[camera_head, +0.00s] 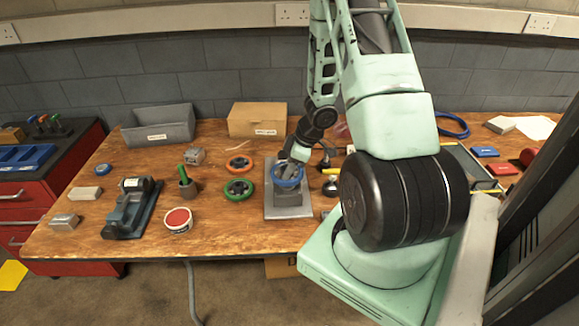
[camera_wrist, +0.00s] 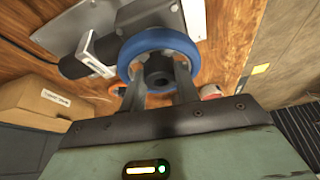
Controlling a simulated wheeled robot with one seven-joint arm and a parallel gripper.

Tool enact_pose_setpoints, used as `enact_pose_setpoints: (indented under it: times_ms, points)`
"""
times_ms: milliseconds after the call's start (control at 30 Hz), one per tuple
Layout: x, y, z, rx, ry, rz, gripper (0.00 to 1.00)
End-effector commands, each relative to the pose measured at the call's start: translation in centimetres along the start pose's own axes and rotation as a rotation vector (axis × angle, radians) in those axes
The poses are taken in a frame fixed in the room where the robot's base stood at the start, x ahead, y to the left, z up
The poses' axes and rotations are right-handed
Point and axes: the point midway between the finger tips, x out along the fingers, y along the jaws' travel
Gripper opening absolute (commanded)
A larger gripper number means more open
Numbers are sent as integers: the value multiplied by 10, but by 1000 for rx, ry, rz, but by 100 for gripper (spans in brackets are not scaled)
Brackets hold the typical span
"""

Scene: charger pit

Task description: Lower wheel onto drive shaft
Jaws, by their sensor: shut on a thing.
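The blue-rimmed wheel (camera_head: 289,183) is in my gripper (camera_head: 288,170), above the grey drive unit (camera_head: 287,196) on its metal plate (camera_head: 289,212). In the wrist view the wheel (camera_wrist: 129,58) lies across the fingers of my gripper (camera_wrist: 160,68), with its dark hub (camera_wrist: 159,78) between them. The grey drive unit body (camera_wrist: 145,14) and a dark motor cylinder (camera_wrist: 82,65) show behind the wheel. The drive shaft is hidden by the wheel and gripper. I cannot tell whether the wheel touches the shaft.
An orange wheel (camera_head: 239,163) and a green wheel (camera_head: 238,189) lie left of the plate. A cardboard box (camera_head: 257,119) and a grey bin (camera_head: 158,126) stand behind. A red-topped tin (camera_head: 178,220) and a vise (camera_head: 131,208) stand to the left. The front table strip is clear.

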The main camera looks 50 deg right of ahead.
Motion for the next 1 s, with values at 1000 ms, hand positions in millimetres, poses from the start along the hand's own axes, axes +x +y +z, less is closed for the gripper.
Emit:
enact_pose_setpoints:
  times_ms: [1000]
  points:
    - [20, 0, 8, -1, 0, 0, 3]
